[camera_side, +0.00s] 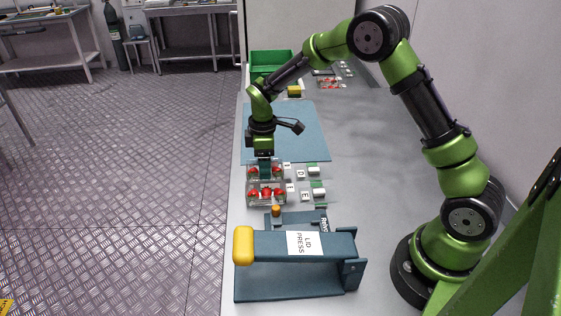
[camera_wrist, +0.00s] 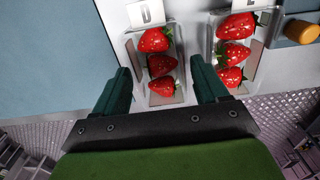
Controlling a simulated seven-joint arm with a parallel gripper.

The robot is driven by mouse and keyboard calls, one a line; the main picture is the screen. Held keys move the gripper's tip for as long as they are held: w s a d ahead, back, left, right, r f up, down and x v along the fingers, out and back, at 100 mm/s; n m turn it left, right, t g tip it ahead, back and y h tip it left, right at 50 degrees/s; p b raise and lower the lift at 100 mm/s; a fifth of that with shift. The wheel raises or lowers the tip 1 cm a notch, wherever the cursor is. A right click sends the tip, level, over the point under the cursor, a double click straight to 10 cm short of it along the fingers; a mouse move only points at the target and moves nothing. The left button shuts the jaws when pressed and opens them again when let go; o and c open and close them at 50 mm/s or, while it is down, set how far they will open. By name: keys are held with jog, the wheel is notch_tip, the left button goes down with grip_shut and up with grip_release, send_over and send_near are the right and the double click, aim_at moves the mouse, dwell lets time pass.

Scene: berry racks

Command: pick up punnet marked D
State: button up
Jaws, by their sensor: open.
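The punnet marked D (camera_wrist: 178,97) is a clear tray with several strawberries in a row, and the card D (camera_wrist: 146,13) stands at its far end. In the wrist view my gripper (camera_wrist: 160,68) is open, with one dark green finger on each side of this punnet. A gap shows between each finger and the tray walls. In the side view my gripper (camera_side: 265,165) points down at the D punnet (camera_side: 281,170), hiding part of it. I cannot tell whether the fingertips touch anything.
A second strawberry punnet (camera_wrist: 254,68), marked E, lies close on the right in the wrist view, beside my right finger. A lid press (camera_side: 300,243) with a yellow handle stands nearer the side camera. A blue mat (camera_side: 300,125) and a green crate (camera_side: 271,60) lie beyond.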

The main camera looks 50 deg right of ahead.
jog(key=shift+f, duration=0.8)
jog(key=shift+c, duration=0.5)
